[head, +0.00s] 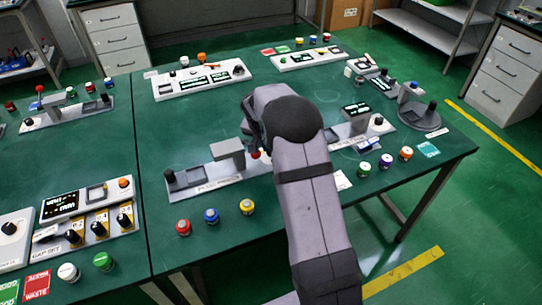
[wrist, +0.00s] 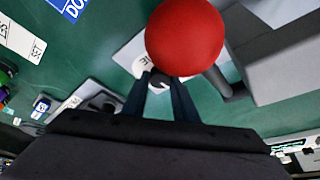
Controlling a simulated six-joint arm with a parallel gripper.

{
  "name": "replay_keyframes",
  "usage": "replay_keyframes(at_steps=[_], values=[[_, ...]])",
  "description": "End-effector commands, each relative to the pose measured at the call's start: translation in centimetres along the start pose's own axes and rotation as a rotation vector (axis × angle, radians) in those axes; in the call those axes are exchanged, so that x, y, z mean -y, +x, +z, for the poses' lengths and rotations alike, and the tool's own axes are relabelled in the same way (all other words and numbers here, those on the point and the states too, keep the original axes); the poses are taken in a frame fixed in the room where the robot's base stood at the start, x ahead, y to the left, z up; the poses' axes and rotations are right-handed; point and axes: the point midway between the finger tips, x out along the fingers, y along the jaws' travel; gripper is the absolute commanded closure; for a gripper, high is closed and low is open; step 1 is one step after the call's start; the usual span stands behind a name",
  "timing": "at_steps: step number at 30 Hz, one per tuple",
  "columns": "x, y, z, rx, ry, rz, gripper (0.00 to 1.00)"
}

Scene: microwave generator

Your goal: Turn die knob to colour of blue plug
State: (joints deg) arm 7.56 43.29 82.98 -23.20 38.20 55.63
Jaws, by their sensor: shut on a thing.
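My gripper (wrist: 160,85) points down, its dark fingers close together around a small dark knob (wrist: 158,79) with a white mark, at the end of a grey panel. A red ball (wrist: 185,37) stands in front of the fingertips and partly hides them. In the head view the red ball (head: 255,154) shows beside my gripper, which hides the knob. A grey block (head: 228,150) on the panel stands next to the ball.
Red (head: 183,228), blue (head: 210,216) and yellow (head: 247,207) capped pieces stand at the table's front. A black knob (head: 170,176) is at the panel's left end. White panels (head: 200,80) stand at the back. Green tabletop (head: 165,125) is clear on the left.

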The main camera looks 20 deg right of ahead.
Motion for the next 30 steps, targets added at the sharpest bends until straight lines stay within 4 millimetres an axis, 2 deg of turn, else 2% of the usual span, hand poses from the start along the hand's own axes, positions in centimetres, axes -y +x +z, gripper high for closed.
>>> replay_keyframes(at_steps=[1,9,25,26,27,28,30], values=[[0.08,0.44,0.19,-0.001,0.025,0.010,0.96],[0.14,0.14,0.12,0.002,0.127,0.052,0.96],[0.11,-0.01,0.10,0.004,0.153,0.063,0.96],[0.12,-0.01,0.11,0.004,0.153,0.063,0.72],[0.12,-0.01,0.10,0.004,0.152,0.063,0.62],[0.11,-0.01,0.10,0.004,0.152,0.063,0.55],[0.11,-0.01,0.09,0.003,0.152,0.063,0.55]])
